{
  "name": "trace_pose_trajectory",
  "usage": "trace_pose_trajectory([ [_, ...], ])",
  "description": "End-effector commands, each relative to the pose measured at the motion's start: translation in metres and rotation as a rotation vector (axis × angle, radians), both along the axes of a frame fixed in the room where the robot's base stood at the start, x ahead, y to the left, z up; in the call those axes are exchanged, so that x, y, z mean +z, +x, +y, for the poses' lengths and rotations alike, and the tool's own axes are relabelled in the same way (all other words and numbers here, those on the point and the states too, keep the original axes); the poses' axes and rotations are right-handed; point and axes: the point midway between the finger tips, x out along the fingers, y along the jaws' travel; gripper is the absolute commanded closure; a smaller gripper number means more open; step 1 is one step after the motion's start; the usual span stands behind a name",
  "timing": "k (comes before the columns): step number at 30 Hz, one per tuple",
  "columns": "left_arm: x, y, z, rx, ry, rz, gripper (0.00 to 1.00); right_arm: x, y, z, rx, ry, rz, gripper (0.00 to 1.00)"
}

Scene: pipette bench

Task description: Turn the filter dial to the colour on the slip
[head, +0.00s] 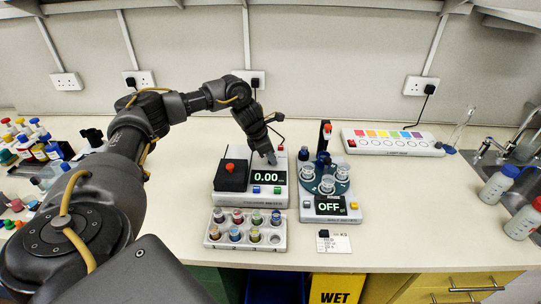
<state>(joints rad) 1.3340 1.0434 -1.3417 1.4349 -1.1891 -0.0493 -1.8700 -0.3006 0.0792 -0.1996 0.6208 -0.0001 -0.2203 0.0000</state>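A white meter (225,199) with a black lidded block, a red knob (230,167) and a display reading 0.00 stands at mid-bench. Blue and green buttons sit below its display. My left gripper (271,158) points down at the meter's back right, just above the display; its fingers are small and dark, and I cannot tell their opening or any contact. I cannot make out the filter dial; the gripper may hide it. A small white slip (340,245) with dark print and a black mark lies at the bench front; its writing is too small to read. My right gripper is out of view.
A rack of coloured vials (213,240) stands before the meter. Right of it is a device (335,214) reading OFF, with a carousel of cups. A panel with colour squares (392,150) lies behind. Bottles (498,184) stand by the sink. Bare bench lies at right.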

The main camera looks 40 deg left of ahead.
Motion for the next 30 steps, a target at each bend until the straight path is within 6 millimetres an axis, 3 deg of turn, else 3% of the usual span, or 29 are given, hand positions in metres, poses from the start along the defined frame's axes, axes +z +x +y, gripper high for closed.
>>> trace_pose_trajectory([
  [11, 0.001, 0.0, 0.0, 0.05, 0.0, -0.001, 0.98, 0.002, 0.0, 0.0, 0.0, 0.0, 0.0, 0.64],
  [30, 0.003, 0.0, -0.003, 0.516, 0.0, -0.002, 0.98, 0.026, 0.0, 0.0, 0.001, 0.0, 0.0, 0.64],
])
